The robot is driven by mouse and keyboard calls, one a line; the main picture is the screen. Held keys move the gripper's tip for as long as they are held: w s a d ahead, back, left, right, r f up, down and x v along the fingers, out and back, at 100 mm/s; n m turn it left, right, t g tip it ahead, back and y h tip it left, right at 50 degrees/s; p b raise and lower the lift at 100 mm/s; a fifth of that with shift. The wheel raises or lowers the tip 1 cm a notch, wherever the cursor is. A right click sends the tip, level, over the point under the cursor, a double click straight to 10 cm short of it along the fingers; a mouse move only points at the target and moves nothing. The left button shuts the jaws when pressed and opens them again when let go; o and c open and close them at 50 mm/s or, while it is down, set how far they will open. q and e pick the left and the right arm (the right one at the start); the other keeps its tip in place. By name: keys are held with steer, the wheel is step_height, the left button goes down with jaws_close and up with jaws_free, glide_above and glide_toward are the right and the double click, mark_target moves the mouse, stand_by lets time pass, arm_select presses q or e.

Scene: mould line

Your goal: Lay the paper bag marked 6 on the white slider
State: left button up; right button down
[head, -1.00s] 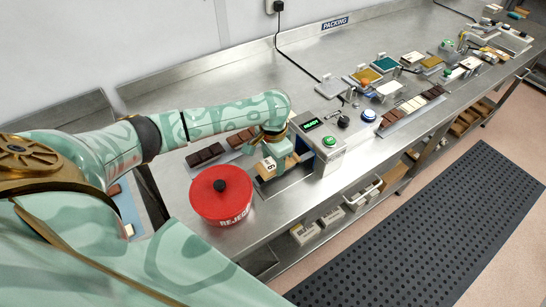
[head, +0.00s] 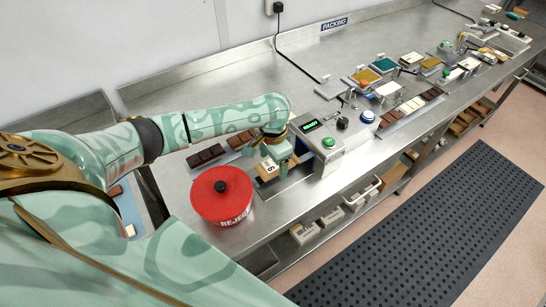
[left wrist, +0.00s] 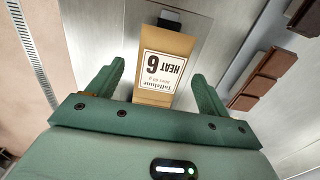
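The paper bag marked 6 (head: 266,172) is tan with a white label and lies in front of the grey machine, left of its dark blue opening. In the left wrist view the bag (left wrist: 163,92) lies between my left fingers, with a gap on each side. My left gripper (head: 280,160) is open around the bag, and both fingers show in the left wrist view (left wrist: 160,85). A pale strip shows beyond the bag in the left wrist view; I cannot tell whether it is the white slider. The slider is mostly hidden by bag and gripper. My right gripper is not in view.
A red reject tub (head: 221,196) stands close to the left of the bag. The grey machine (head: 322,140), with a green button and display, stands close on the right. Dark chocolate bars (head: 206,155) lie behind the tub. Trays and more bars are farther right along the bench.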

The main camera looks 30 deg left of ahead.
arm_select(q)
step_height(320, 180, up, 16)
steer(key=p, duration=0.6)
steer(key=shift+r, duration=0.15)
